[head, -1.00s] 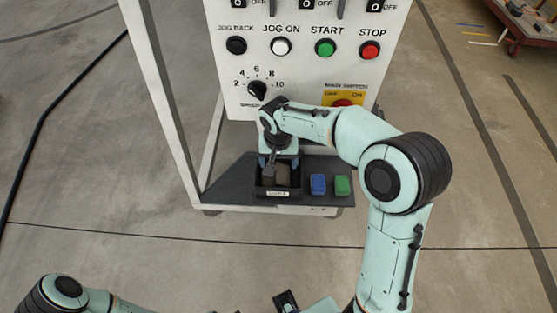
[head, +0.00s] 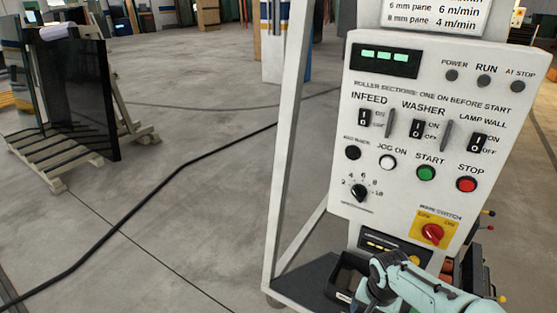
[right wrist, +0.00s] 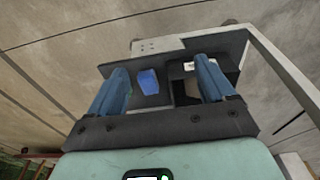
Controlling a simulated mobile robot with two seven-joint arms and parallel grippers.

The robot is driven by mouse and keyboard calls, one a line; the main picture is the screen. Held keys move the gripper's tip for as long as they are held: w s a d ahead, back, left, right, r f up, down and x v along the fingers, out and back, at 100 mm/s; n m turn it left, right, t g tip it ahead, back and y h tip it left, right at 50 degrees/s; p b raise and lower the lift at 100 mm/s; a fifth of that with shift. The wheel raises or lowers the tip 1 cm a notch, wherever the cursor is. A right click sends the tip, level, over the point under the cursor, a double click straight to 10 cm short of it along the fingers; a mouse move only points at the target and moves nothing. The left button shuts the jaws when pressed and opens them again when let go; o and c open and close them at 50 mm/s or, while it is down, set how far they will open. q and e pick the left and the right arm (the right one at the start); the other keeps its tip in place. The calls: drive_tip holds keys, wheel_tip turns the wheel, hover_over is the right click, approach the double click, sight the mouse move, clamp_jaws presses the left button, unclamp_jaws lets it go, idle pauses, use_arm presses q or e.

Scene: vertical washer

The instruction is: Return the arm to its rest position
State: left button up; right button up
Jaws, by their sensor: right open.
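My right arm (head: 415,290) shows at the bottom right of the head view, in front of the lower part of the control panel. Its fingertips are hidden there. In the right wrist view my right gripper (right wrist: 163,88) has its two blue fingers wide apart with nothing between them touching. Beyond the fingers lie a dark shelf (right wrist: 170,65), a blue block (right wrist: 148,81) and a black bin (right wrist: 222,62) with a brownish thing inside, partly covered by a finger. My left gripper is outside both current views.
The white control panel (head: 400,185) stands close by, with switches, a dial (head: 359,193), buttons and a red main switch (head: 432,232). The shelf (head: 305,280) juts out below it. A black cable (head: 150,200) crosses the open floor. A dark glass pane (head: 75,100) stands on a wooden rack at left.

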drive_tip(key=s+a+f+n+g+y, duration=0.1)
drive_tip(key=s+a+f, duration=0.25)
drive_tip(key=f, duration=0.65)
drive_tip(key=s+a+f+n+g+y, duration=0.15)
drive_tip(key=s+f, duration=0.25)
drive_tip(key=f, duration=0.5)
drive_tip(key=s+a+f+y, duration=0.1)
drive_tip(key=s+a+f, duration=0.2)
drive_tip(key=s+f, duration=0.3)
drive_tip(key=s+a+f+p, duration=0.1)
drive_tip(key=s+f, duration=0.5)
drive_tip(key=s, duration=0.7)
drive_tip(key=shift+s+a+y, duration=0.3)
drive_tip(key=shift+a+y, duration=0.05)
drive_tip(key=shift+a, duration=0.55)
drive_tip(key=shift+f+t, duration=0.1)
drive_tip(key=shift+t, duration=0.15)
